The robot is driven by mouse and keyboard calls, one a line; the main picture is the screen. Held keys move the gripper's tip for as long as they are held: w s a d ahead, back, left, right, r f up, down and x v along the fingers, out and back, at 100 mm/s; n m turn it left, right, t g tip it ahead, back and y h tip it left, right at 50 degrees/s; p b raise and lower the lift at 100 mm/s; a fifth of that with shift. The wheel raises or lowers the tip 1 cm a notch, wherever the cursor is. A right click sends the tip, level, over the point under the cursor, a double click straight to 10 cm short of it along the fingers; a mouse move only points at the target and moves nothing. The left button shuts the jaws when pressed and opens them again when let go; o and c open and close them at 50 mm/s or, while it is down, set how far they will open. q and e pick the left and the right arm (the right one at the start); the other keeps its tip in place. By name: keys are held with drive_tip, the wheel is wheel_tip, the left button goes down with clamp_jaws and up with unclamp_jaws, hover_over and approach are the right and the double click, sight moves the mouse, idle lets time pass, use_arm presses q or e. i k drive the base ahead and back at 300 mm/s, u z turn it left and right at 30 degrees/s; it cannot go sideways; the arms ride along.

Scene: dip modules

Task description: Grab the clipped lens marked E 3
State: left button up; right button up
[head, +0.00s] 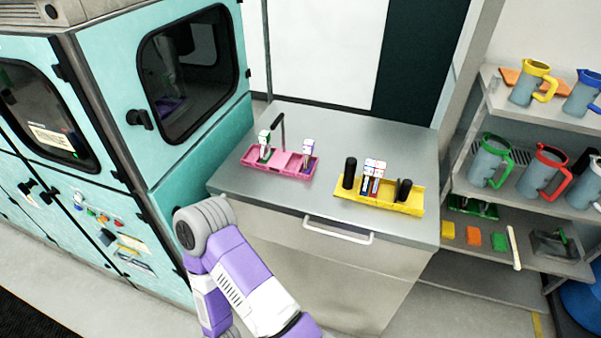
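The pink tray (290,162) stands on the left of the grey cabinet top and holds a small upright white piece with green (264,152) and one with purple (308,151). The markings are too small to read, so I cannot tell which is E 3. A purple and white arm of mine is in front of the cabinet. Neither gripper is in view.
Black upright pieces stand at both ends of the yellow tray, on the left (349,172) and right (404,190). The cabinet top (345,135) is bare behind the trays. A teal machine (200,150) borders it on the left, a shelf with jugs (490,160) on the right.

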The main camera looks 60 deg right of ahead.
sight(381, 167)
drive_tip(key=u, duration=0.95)
drive_tip(key=k, duration=2.2)
drive_tip(key=z, duration=1.3)
